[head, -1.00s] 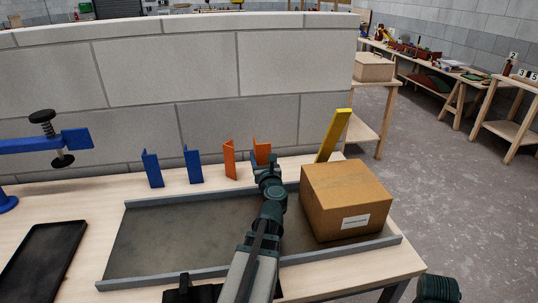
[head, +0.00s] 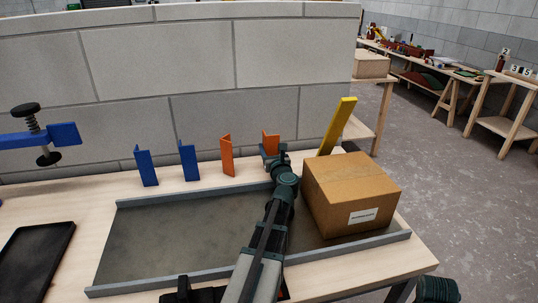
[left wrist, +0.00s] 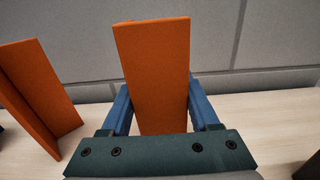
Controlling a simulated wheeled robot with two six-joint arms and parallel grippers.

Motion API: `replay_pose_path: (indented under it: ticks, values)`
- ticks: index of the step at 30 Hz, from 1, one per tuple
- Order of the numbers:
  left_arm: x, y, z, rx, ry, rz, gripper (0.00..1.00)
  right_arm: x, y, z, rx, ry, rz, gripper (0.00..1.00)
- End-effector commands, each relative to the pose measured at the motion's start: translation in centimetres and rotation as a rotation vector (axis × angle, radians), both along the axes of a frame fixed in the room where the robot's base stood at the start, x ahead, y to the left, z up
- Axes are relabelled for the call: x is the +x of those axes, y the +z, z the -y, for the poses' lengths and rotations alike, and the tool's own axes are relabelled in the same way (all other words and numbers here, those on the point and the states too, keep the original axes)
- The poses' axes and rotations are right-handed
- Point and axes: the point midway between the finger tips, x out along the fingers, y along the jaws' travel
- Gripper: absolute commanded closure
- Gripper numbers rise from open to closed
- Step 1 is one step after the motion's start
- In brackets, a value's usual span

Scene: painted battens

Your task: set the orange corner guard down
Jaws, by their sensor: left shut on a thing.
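My left gripper (head: 271,153) is shut on an orange corner guard (head: 271,138), which stands upright near the wall, behind the tray. In the left wrist view, the guard (left wrist: 155,75) rises between the two blue-grey fingers (left wrist: 160,112). Its lower end is hidden by the gripper, so I cannot tell whether it touches the bench. A second orange guard (head: 227,156) stands upright to its left, apart from it; it also shows in the left wrist view (left wrist: 38,95). Two blue guards (head: 188,160) (head: 146,166) stand further left in the same row.
A grey metal tray (head: 150,280) lies in front of the row, with a cardboard box (head: 350,190) at its right end. A yellow batten (head: 338,125) leans behind the box. A block wall (head: 240,90) closes the back. A blue clamp (head: 35,138) and black tray (head: 35,258) are at left.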

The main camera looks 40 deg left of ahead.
Motion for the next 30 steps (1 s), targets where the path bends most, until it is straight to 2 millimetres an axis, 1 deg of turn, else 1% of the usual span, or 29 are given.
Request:
replay_pose_path:
  ticks: [1, 8, 12, 13, 17, 18, 25, 28, 29, 30]
  values:
    - [0.01, -0.35, 0.06, 0.000, 0.000, 0.000, 0.95, 0.01, -0.34, 0.00, 0.000, 0.000, 0.000, 1.00]
    - [0.00, -0.10, 0.04, 0.000, 0.001, 0.000, 0.95, 0.01, -0.10, 0.00, 0.000, 0.000, 0.000, 1.00]
    - [0.00, -0.57, 0.04, 0.000, 0.001, 0.000, 0.95, 0.02, -0.56, 0.00, 0.000, 0.000, 0.000, 1.00]
    - [0.00, -0.45, 0.04, 0.000, 0.001, 0.000, 0.35, 0.01, -0.45, 0.00, 0.000, 0.000, 0.000, 1.00]
    - [-0.01, -0.39, 0.03, 0.000, 0.001, 0.000, 0.11, 0.01, -0.39, 0.00, 0.000, 0.000, 0.000, 1.00]
    - [-0.01, -0.39, 0.03, 0.000, 0.001, 0.000, 0.08, 0.01, -0.39, 0.00, 0.000, 0.000, 0.000, 1.00]
    - [0.00, -0.37, 0.02, 0.000, 0.001, 0.000, 0.08, 0.01, -0.37, 0.00, 0.000, 0.000, 0.000, 1.00]
    - [0.00, 0.04, 0.02, 0.000, 0.001, 0.000, 0.08, 0.01, 0.04, 0.00, 0.000, 0.000, 0.000, 1.00]
    - [-0.09, 0.17, 0.11, 0.000, 0.001, 0.000, 0.08, 0.01, 0.17, 0.00, 0.000, 0.000, 0.000, 1.00]
    - [-0.57, -0.07, 0.64, 0.000, 0.000, 0.000, 0.08, 0.02, -0.07, 0.00, 0.000, 0.000, 0.000, 1.00]
